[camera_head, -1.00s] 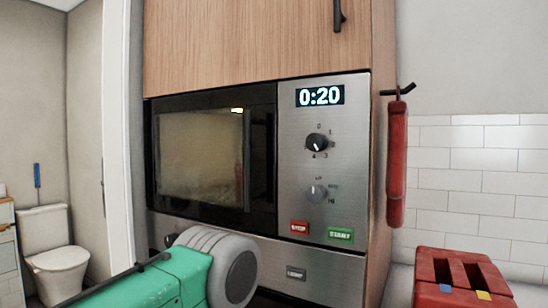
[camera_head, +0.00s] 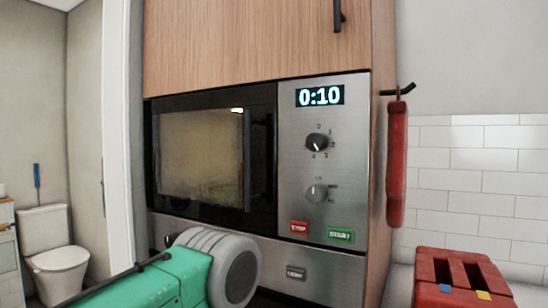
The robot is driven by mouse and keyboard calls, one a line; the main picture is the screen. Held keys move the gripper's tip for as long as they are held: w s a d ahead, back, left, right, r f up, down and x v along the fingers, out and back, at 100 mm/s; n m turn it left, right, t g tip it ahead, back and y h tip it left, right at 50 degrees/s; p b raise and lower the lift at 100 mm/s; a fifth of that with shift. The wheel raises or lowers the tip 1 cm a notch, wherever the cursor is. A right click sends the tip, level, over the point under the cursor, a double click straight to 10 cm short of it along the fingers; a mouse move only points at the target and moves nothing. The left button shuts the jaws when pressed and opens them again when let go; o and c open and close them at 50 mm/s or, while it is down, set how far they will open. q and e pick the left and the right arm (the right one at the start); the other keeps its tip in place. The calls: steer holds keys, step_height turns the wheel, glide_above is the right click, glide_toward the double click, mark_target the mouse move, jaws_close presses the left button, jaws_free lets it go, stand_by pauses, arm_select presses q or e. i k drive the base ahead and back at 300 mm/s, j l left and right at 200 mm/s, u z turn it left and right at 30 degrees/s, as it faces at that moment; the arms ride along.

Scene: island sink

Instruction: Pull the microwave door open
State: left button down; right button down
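The microwave (camera_head: 315,224) is built into a wooden cabinet, with a steel control panel on the right. Its dark glass door (camera_head: 200,155) is shut, with a dark vertical handle (camera_head: 246,160) at the door's right side. The display (camera_head: 320,95) reads 0:10. Below it are two knobs, a red STOP button (camera_head: 299,227) and a green START button (camera_head: 340,235). A green and grey arm link of mine comes in from the lower left, below the door. Neither gripper's fingers show.
A red toaster (camera_head: 455,282) stands at the lower right. A red object (camera_head: 397,163) hangs from a hook on the cabinet's right side. A toilet (camera_head: 55,260) is in the room at the left. An upper cabinet door with a dark handle (camera_head: 339,15) is above.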

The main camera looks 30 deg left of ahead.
mark_target(259, 104)
steer(key=u, duration=1.35)
